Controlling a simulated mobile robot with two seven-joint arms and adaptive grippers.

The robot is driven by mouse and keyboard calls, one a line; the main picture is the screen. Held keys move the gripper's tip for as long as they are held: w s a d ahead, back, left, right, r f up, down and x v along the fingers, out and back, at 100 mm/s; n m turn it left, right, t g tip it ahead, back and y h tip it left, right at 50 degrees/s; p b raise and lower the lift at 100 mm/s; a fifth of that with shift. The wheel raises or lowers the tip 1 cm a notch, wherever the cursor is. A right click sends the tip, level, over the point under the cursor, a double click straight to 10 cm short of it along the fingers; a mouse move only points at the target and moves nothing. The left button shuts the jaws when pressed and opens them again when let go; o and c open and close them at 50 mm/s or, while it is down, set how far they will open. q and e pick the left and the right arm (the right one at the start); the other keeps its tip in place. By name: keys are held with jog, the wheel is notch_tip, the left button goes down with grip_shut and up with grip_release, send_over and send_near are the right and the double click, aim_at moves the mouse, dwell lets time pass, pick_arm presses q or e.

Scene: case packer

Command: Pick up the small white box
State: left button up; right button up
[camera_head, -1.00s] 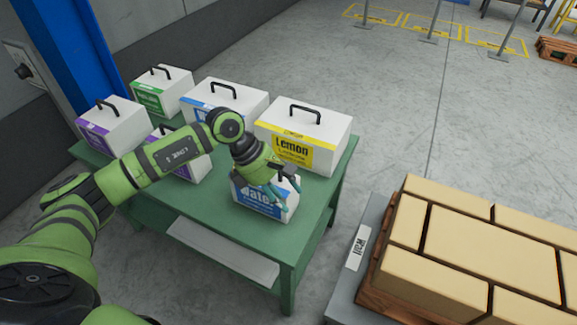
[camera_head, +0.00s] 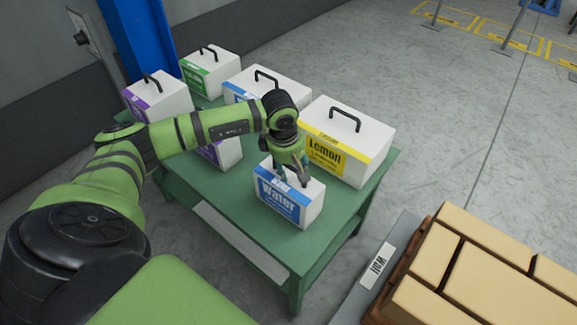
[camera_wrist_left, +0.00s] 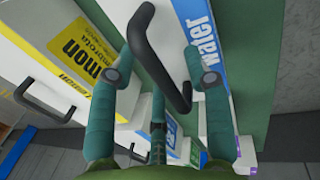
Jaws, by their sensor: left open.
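The small white box (camera_head: 312,207) with a blue "Water" label stands upright on the green table near its front right corner. In the left wrist view its blue label (camera_wrist_left: 207,50) and black handle (camera_wrist_left: 157,62) show close up. My left gripper (camera_head: 293,179) points down at the top of this box and covers its handle in the head view. In the left wrist view, the open fingers (camera_wrist_left: 160,58) lie to either side of the handle, with a gap visible. I cannot tell whether any finger touches it. My right gripper is not in view.
A larger white "Lemon" box (camera_head: 372,137) stands close behind. Several more handled boxes, including a green-labelled one (camera_head: 210,72), crowd the green table's (camera_head: 325,258) far and left parts. Stacked tan boxes (camera_head: 500,280) stand at right, across a gap.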

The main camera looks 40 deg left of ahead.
pick_arm(q)
grip_shut()
jog(key=shift+w+r, duration=0.1)
